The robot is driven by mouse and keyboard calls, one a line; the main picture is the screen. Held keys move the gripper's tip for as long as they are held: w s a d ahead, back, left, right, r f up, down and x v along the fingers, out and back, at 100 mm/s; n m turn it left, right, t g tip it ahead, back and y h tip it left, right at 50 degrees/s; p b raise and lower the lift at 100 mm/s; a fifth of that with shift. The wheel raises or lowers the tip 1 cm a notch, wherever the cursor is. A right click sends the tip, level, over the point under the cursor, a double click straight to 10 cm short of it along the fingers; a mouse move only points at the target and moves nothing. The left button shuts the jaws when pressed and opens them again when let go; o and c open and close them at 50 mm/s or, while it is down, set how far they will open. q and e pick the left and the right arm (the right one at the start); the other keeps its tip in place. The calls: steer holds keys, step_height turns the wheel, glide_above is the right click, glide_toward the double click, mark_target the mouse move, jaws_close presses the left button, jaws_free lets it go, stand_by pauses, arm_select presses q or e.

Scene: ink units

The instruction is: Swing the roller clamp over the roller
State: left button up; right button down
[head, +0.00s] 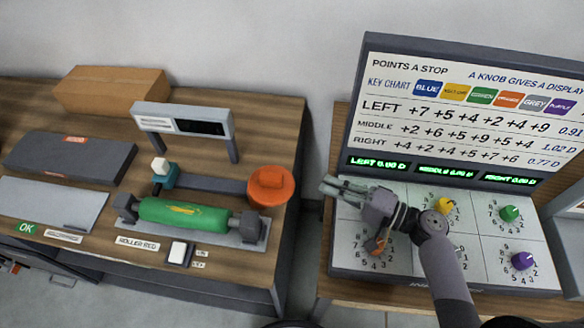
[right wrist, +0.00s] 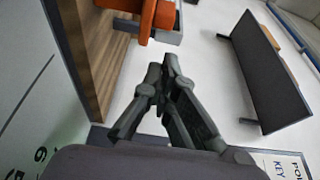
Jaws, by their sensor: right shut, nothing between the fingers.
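The green roller (head: 185,213) lies between two dark end blocks on the grey bed at the front of the left bench. The roller clamp is a dark bar (head: 215,187) behind the roller, running from a teal block (head: 164,180) at its left to a round orange knob (head: 270,183) at its right. The bar is not over the roller. My right gripper (head: 328,186) is shut and empty, right of the orange knob and apart from it, above the knob panel. In the right wrist view its fingertips (right wrist: 163,65) point toward an orange part (right wrist: 152,18). My left gripper is not in view.
A grey display stand (head: 184,122) and a cardboard box (head: 110,90) stand behind the clamp. A white switch (head: 178,252) sits in front of the bed. The knob panel (head: 495,250) with its upright chart board is on the right. A gap separates the two benches.

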mark_target(271, 182)
steer(key=p+x, duration=0.4)
steer(key=x, duration=0.6)
steer(key=shift+w, duration=0.15)
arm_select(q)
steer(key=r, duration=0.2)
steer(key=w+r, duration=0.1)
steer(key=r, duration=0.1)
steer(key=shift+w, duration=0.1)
arm_select(e)
steer(key=shift+f, duration=0.1)
